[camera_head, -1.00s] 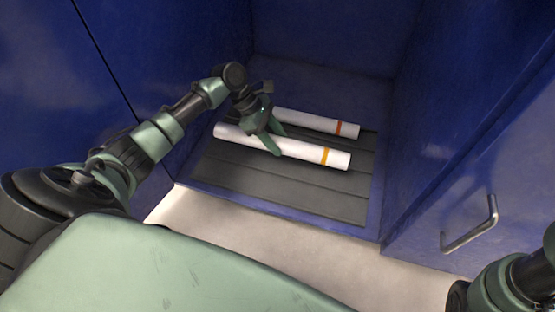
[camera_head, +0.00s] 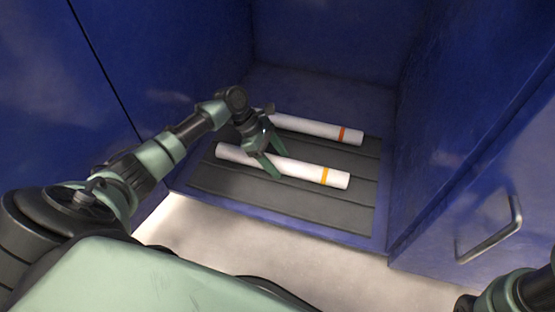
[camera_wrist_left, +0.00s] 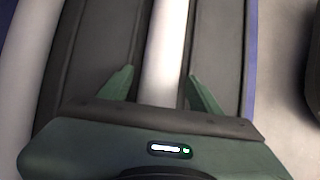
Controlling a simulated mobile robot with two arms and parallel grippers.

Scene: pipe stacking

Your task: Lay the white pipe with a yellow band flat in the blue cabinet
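The white pipe with a yellow band (camera_head: 310,171) lies flat on the dark slatted floor of the blue cabinet (camera_head: 325,48), roughly parallel to its front edge. My left gripper (camera_head: 261,168) reaches down over the pipe, left of its middle. In the left wrist view the pipe (camera_wrist_left: 166,50) runs between the two spread fingers of the left gripper (camera_wrist_left: 162,82), with a gap on each side, so the gripper is open around it. Part of my right arm shows at the lower right; its gripper is out of view.
A second white pipe with an orange-red band (camera_head: 315,128) lies behind, roughly parallel and apart. Bare slatted floor (camera_head: 290,205) shows in front. The cabinet's side walls stand close on both sides. A blue door with a metal handle (camera_head: 492,238) is at the right.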

